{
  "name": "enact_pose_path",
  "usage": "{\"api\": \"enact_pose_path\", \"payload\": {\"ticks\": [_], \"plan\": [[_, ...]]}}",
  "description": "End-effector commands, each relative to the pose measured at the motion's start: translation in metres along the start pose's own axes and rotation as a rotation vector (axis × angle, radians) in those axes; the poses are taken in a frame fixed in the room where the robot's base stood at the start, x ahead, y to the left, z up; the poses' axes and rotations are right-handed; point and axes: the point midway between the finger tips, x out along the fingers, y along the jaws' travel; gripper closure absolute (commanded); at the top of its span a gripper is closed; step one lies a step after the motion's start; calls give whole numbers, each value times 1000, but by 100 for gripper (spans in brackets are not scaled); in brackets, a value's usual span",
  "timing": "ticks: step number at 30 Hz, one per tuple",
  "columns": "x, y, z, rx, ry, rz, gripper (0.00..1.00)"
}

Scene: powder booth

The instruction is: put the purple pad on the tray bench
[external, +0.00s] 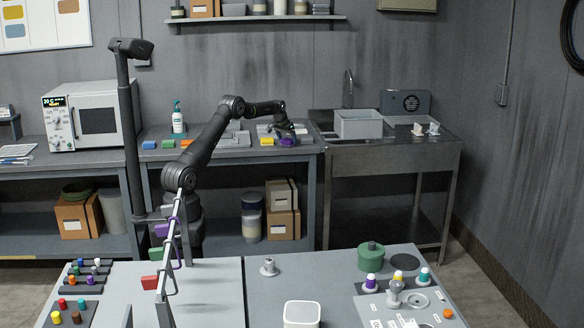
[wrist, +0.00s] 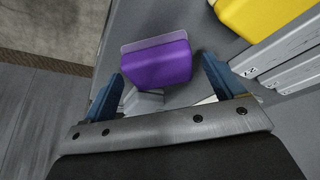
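A purple pad (external: 287,142) lies at the right end of the back bench (external: 240,152), beside a yellow pad (external: 266,142). My gripper (external: 284,132) is just above the purple pad. In the wrist view, the purple block (wrist: 157,66) with a pale top edge shows just ahead of my open fingers (wrist: 162,82), in the gap between them. I see no clear contact between fingers and pad. The yellow pad (wrist: 252,15) is at the upper right of the wrist view. I cannot tell for certain which surface is the tray bench.
Blue (external: 149,145), green (external: 168,144) and red (external: 186,144) pads lie farther left on the back bench, near grey flat pieces (external: 236,139). A grey bin (external: 358,124) stands on the metal sink table. Purple, green and red pieces hang on a front rail (external: 172,240).

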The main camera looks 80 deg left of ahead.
Motion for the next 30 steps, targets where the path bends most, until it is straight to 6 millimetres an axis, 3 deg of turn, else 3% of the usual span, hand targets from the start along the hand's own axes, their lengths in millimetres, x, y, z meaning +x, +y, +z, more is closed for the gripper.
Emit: {"api": "enact_pose_path", "payload": {"ticks": [11,24,30], "plan": [[-10,0,-2,0,2,0,14],[-96,0,-2,1,1,0,14],[-119,0,-2,1,1,1,14]]}}
